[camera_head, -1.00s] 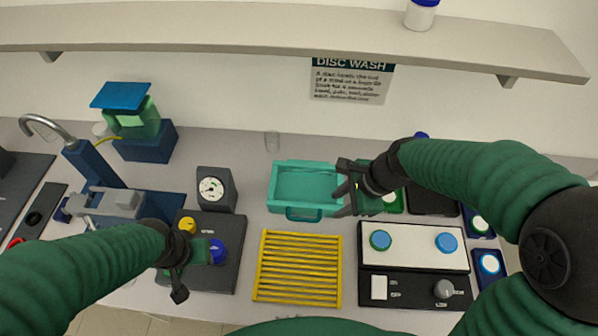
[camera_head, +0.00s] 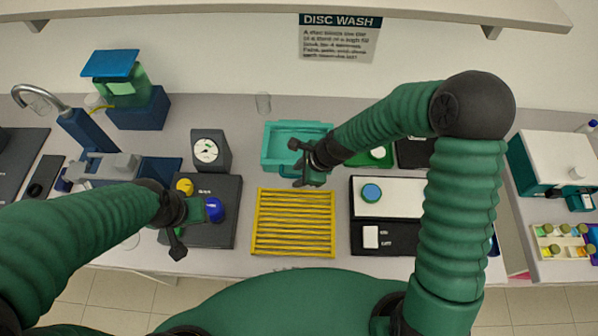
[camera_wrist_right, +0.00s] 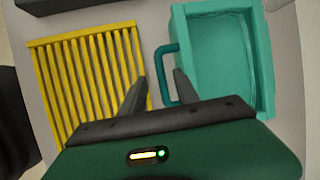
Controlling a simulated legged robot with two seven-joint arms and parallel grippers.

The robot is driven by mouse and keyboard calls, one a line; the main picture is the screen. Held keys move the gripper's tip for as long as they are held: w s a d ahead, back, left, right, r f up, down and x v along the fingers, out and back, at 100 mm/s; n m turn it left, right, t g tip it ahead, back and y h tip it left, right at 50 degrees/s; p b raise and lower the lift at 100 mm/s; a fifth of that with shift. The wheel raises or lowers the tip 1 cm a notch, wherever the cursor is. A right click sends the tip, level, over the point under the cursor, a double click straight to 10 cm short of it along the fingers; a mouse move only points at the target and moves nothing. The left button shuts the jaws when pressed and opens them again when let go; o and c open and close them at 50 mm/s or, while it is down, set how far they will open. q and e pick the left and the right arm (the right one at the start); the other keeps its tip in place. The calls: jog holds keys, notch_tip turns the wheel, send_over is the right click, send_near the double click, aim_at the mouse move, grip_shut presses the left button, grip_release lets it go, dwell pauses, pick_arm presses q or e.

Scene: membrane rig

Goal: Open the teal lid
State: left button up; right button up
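The teal lid (camera_head: 272,158) is a rectangular piece with a raised rim and a paler inner panel, lying at the back middle of the bench. In the right wrist view the lid (camera_wrist_right: 262,60) is at the upper right, with a teal loop handle (camera_wrist_right: 163,72) on its near side. My right gripper (camera_head: 297,165) is open by the lid's near right part, partly hiding it. In the right wrist view the fingers (camera_wrist_right: 160,85) stand apart with the handle's end between them; contact is unclear. My left gripper (camera_head: 188,228) is near a blue knob; its opening is unclear.
A yellow slatted rack (camera_head: 293,222) lies in front of the lid. A dark panel with knobs (camera_head: 228,190) and a gauge (camera_head: 207,150) stand left. A white-and-black control box (camera_head: 400,190) is right, partly behind my right arm. A shelf (camera_head: 300,10) spans above.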

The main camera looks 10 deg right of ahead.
jog(key=shift+d+f, duration=0.15)
jog(key=shift+d, duration=0.05)
jog(key=shift+w+f, duration=0.15)
jog(key=shift+w, duration=0.2)
jog(key=c, duration=0.4)
jog(key=shift+a, duration=0.1)
jog(key=shift+c, duration=1)
jog(key=shift+s+a+r, duration=0.1)
jog(key=shift+s+r, duration=0.1)
grip_shut()
jog(key=shift+w, duration=0.1)
